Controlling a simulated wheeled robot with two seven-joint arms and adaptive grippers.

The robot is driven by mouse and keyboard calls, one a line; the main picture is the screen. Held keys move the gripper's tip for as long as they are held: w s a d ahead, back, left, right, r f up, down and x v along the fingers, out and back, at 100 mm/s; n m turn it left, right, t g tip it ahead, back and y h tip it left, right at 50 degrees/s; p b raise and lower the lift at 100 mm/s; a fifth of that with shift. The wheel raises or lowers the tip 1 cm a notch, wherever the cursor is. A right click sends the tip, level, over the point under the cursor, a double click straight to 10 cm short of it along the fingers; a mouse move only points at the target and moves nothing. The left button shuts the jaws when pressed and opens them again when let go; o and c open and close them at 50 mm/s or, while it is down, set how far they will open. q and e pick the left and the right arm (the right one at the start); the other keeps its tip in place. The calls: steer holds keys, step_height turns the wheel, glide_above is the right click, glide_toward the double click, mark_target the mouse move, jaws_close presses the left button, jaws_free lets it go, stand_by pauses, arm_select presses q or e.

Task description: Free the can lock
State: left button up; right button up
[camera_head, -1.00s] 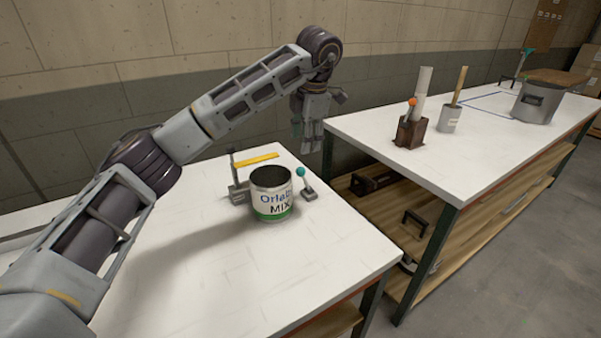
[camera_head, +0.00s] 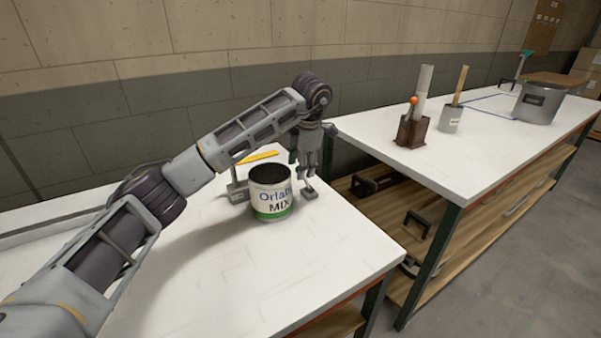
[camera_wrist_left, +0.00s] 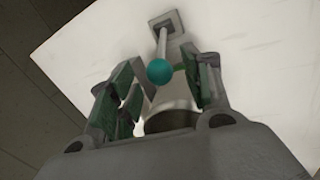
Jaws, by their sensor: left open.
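The can (camera_head: 270,200), white with a green band and the letters "MIX", stands upright and open-topped on the near white table. Beside its right side is the lock lever, whose grey base (camera_head: 309,193) shows below my left gripper (camera_head: 306,172). In the left wrist view the lever has a teal ball knob (camera_wrist_left: 160,71) on a thin rod with a square base (camera_wrist_left: 165,22). The knob appears between the open fingers of my left gripper (camera_wrist_left: 160,90), which touch nothing that I can make out. The can's rim (camera_wrist_left: 170,122) shows behind them. My right gripper is not in view.
A grey bracket (camera_head: 238,191) with a yellow bar (camera_head: 258,156) stands behind the can on the left. The second white table (camera_head: 370,128) at the right holds a brown block with an orange-knobbed lever (camera_head: 411,128), a grey cup (camera_head: 449,119) and a grey pot (camera_head: 540,101). The near table's front is clear.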

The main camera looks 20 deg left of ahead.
arm_select(q)
steer(key=shift+x, duration=1.3)
steer(key=shift+c, duration=0.3)
jaws_close()
